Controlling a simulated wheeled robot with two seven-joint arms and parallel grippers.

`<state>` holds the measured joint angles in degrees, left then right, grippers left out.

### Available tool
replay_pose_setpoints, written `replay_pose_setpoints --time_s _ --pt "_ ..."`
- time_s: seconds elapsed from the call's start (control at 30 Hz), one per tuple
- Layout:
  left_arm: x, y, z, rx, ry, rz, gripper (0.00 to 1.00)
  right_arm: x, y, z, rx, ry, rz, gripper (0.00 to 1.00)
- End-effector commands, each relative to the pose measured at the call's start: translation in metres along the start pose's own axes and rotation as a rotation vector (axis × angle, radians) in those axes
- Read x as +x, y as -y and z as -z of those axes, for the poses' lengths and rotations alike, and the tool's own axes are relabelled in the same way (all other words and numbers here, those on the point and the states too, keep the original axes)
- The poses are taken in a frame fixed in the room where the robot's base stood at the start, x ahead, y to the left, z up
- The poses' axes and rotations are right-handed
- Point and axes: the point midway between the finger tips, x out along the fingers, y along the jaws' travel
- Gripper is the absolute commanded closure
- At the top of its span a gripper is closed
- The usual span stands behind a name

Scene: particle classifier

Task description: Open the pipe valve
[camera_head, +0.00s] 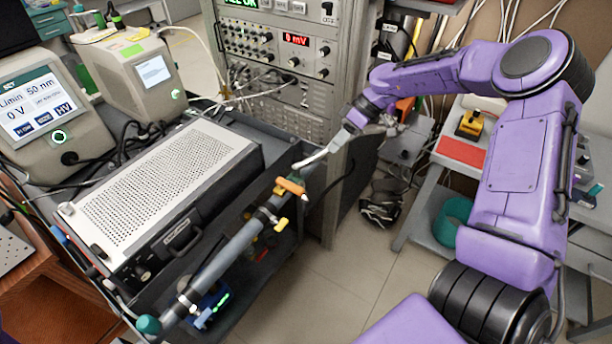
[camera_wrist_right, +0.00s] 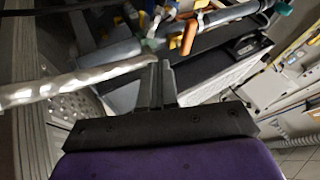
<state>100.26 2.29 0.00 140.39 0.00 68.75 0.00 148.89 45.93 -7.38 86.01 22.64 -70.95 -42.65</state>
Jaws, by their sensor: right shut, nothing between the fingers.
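A grey pipe (camera_head: 225,258) runs diagonally along the edge of a dark cart. Near its upper end is a valve with an orange handle (camera_head: 290,187), which also shows in the right wrist view (camera_wrist_right: 189,37). My right gripper (camera_head: 338,141) is shut and empty, above and right of the orange handle. In the right wrist view its fingertips (camera_wrist_right: 160,66) lie just below the orange handle in the picture, apart from it. My left gripper is not in view.
A foil-wrapped hose (camera_wrist_right: 80,84) runs close beside my right fingers. A perforated white instrument (camera_head: 160,180) sits on the cart. An equipment rack (camera_head: 280,75) stands behind.

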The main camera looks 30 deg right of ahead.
Motion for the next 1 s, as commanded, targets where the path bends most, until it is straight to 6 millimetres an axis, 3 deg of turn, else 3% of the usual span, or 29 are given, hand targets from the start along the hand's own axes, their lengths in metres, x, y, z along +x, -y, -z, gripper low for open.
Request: replay_pose_setpoints --time_s 0.17,0.6,0.8,1.0 --pt "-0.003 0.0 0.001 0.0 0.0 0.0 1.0 0.013 0.0 -0.001 0.002 0.004 0.001 1.0" --pt "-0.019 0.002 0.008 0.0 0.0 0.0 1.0 0.102 0.005 0.0 0.004 0.005 0.001 1.0" --pt "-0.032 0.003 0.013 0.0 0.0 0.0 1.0 0.114 0.03 0.0 0.004 0.002 0.0 1.0" --pt "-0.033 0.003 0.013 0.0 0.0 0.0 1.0 0.119 0.035 -0.001 0.003 0.001 -0.002 1.0"
